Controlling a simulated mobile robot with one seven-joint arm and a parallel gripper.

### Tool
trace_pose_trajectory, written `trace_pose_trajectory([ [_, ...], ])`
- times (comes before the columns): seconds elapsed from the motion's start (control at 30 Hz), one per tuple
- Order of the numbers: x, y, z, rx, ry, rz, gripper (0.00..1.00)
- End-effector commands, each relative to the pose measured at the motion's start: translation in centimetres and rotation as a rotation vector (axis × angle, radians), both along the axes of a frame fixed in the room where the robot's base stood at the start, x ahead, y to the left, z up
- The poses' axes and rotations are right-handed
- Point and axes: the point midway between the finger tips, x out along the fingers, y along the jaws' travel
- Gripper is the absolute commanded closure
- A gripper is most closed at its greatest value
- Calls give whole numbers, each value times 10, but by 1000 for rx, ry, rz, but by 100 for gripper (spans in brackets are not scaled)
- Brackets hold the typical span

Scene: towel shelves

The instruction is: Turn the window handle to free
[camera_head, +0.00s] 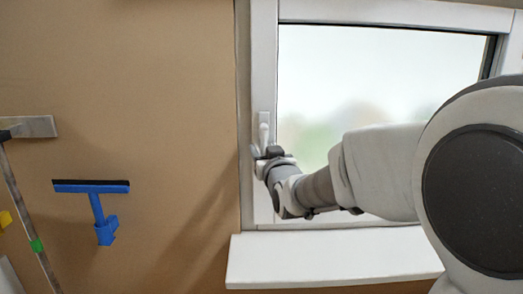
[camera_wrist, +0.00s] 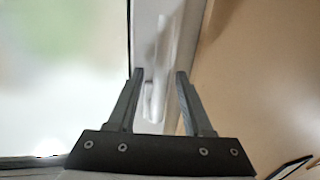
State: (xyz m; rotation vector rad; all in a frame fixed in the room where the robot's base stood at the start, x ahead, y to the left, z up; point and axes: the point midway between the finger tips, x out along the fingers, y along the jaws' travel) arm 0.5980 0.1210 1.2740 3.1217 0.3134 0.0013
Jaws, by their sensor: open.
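The white window handle (camera_head: 263,132) is on the left side of the white window frame (camera_head: 264,60). Its visible part points upward in the head view, and my gripper hides its lower part. In the wrist view the handle (camera_wrist: 157,85) runs lengthwise between my two fingers. My gripper (camera_wrist: 158,75) is open, with one dark finger on each side of the handle and gaps showing beside it. In the head view my gripper (camera_head: 262,154) is at the handle. I cannot tell whether a finger touches it.
A white sill (camera_head: 335,258) juts out below the window. A blue squeegee (camera_head: 97,205) hangs on the brown wall (camera_head: 150,90) to the left. A grey tool head (camera_head: 35,126) and a pole (camera_head: 28,225) are farther left. The wall between squeegee and window is clear.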

Motion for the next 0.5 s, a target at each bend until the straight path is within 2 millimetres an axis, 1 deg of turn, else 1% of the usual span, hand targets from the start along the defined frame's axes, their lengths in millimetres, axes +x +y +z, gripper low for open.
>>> trace_pose_trajectory([
  [0.1, 0, 0, 0, 0, 0, 0, 49],
  [0.37, 0, 0, 0, 0, 0, 0, 96],
  [0.4, 0, 0, 0, 0, 0, 0, 100],
  [0.5, 0, 0, 0, 0, 0, 0, 100],
])
